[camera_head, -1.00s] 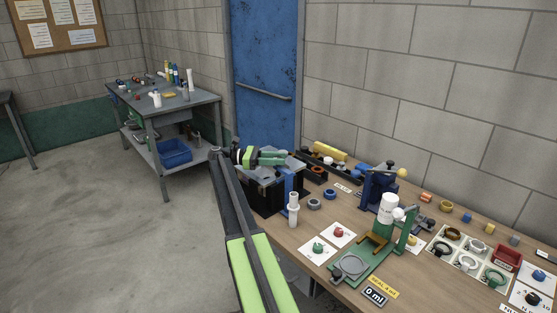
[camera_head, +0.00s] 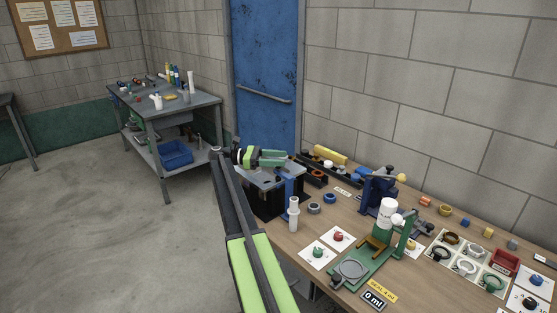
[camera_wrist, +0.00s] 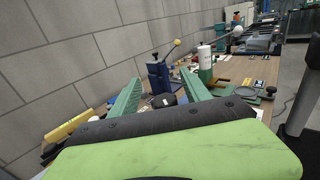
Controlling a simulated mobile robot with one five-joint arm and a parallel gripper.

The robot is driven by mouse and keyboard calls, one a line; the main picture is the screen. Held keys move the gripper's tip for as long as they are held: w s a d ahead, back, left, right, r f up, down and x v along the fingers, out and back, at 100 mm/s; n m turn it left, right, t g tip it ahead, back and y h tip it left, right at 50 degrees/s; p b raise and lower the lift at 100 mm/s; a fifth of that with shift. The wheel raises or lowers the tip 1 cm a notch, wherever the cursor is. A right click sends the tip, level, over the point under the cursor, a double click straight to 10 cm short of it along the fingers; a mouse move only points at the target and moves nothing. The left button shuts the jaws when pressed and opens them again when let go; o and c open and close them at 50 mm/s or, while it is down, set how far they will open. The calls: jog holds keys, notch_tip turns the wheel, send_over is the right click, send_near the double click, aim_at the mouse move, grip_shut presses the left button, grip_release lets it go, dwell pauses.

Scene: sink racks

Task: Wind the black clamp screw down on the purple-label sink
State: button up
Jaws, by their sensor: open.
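My gripper (camera_head: 284,157) is open and empty, held above the left end of the workbench. Its two green fingers point right in the head view; in the wrist view they spread apart (camera_wrist: 160,96) with nothing between them. I cannot make out a purple label or a sink in either view. A blue bench fixture (camera_head: 376,190) with a dark knob on top (camera_head: 390,166) and a yellow ball lever stands right of my gripper, apart from it. It also shows beyond the fingers in the wrist view (camera_wrist: 158,78). I cannot tell whether that knob is the black clamp screw.
A green fixture (camera_head: 362,262) with a white bottle (camera_head: 388,211) stands nearer the front. A black box (camera_head: 262,203) and a white cylinder (camera_head: 293,214) are below my gripper. Cards, rings and a sorting tray (camera_head: 456,278) crowd the right. A wall runs behind the bench.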

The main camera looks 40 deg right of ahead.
notch_tip(320, 180, up, 4)
jog(key=shift+f+p, duration=0.2)
jog(key=shift+p, duration=0.75)
jog(key=s+d+r+p, duration=0.4)
jog(key=s+r+p, duration=0.1)
jog(key=s, duration=0.6)
jog(key=shift+r, duration=0.2)
